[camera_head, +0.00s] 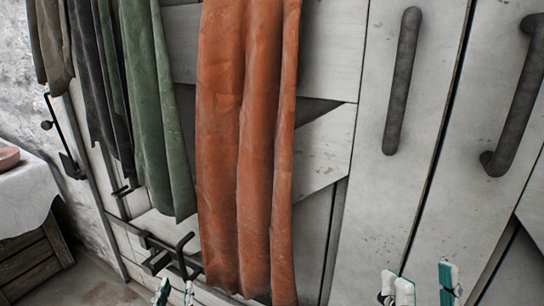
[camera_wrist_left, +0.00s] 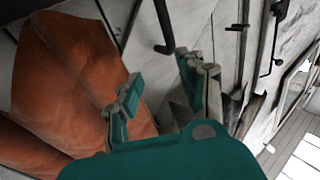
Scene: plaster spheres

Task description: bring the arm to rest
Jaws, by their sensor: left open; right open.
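My left gripper (camera_head: 175,292) shows only its fingertips at the bottom edge of the head view, just below the black hooks. In the left wrist view the left gripper (camera_wrist_left: 160,75) has its teal-and-grey fingers spread apart with nothing between them. An orange cloth (camera_wrist_left: 75,75) lies beside it, to the left in that view; I cannot tell whether they touch. My right gripper (camera_head: 422,286) shows its two fingertips at the bottom right of the head view, apart and with nothing seen between them. The rest of both arms is out of view.
The orange cloth (camera_head: 245,150) and a green cloth (camera_head: 158,110) hang before pale wooden doors with dark handles (camera_head: 402,80). Black hooks (camera_head: 180,255) jut out low down. A white-covered table (camera_head: 25,195) and a wooden crate (camera_head: 35,262) stand at left.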

